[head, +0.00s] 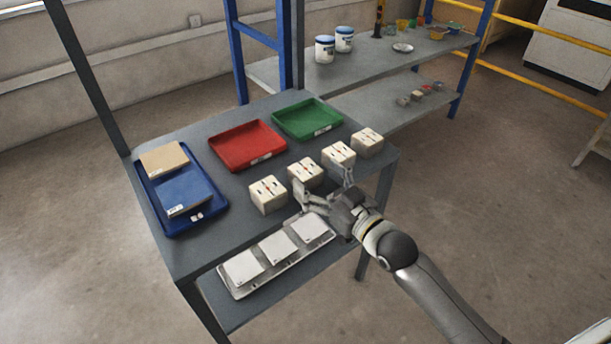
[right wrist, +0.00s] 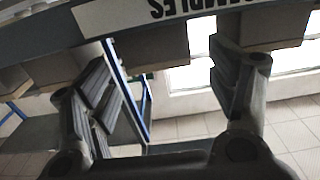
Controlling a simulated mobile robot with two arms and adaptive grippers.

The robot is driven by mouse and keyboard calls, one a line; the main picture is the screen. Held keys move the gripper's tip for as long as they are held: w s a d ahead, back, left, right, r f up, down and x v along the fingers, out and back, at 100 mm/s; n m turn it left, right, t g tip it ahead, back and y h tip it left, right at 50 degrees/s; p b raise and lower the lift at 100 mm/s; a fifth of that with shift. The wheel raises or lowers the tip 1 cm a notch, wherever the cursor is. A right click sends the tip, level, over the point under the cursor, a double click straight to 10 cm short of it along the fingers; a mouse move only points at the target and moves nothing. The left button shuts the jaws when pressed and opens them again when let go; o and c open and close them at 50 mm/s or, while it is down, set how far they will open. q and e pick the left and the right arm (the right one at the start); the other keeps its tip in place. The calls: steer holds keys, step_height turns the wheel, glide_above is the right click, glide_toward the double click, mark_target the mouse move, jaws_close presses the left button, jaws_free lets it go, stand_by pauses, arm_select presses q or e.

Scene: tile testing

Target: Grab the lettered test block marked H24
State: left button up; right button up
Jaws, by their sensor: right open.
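Several white lettered blocks stand in a diagonal row on the grey table: a nearest block (head: 268,194), a second block (head: 306,173), a third block (head: 338,156) and a farthest block (head: 367,143). Their markings are too small to read, so I cannot tell which is H24. My right gripper (head: 324,184) is open, just in front of the second and third blocks. In the right wrist view its spread fingers (right wrist: 165,82) have nothing between them; pale blocks (right wrist: 150,47) show beyond them. I cannot tell whether a finger touches a block. My left gripper is not in view.
A red tray (head: 247,146) and a green tray (head: 308,119) lie behind the blocks. A rack with white tiles (head: 231,288) sits below the front edge. Clear tabletop lies between blue tray and blocks.

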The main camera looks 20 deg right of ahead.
mark_target(314, 176)
steer(key=shift+b+x, duration=0.3)
steer(key=shift+x, duration=2.1)
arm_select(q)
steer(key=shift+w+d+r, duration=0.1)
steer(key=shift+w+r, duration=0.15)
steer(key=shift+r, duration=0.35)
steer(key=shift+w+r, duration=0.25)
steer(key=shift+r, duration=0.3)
arm_select(e)
steer(key=c, duration=1.4)
